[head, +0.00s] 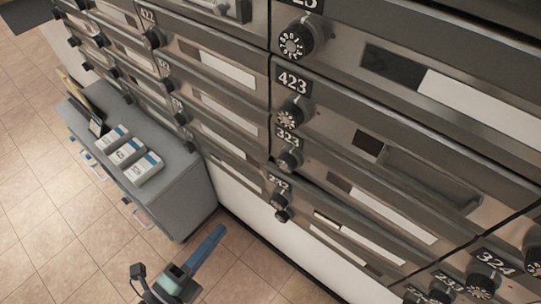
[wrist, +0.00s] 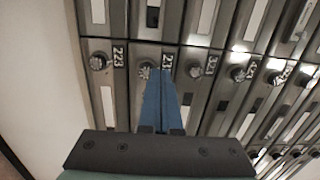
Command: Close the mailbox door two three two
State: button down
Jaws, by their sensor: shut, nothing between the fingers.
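The mailbox wall has grey metal doors with round dials and number plates. A low plate in the head view (head: 278,182) looks like 232, but its digits are too small to be sure. The door beside it (head: 318,216) looks flush or nearly so; I cannot tell whether it is fully shut. My gripper (head: 220,230) is low, in front of the wall and left of that door, its blue fingers together and empty. In the wrist view the fingers (wrist: 158,78) point toward the doors and cover part of one beside a plate reading 223 (wrist: 118,55); contact cannot be told.
A grey cabinet (head: 190,194) with several white and blue boxes (head: 145,168) stands left of my gripper against the wall. Tiled floor (head: 90,250) is open at the lower left. Dials (head: 292,43) stick out from the doors.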

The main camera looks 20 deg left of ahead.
jog(key=b, duration=0.2)
send_near(265, 179)
jog(key=x, duration=0.6)
jog(key=shift+w+d, duration=0.2)
jog(key=shift+w, duration=0.15)
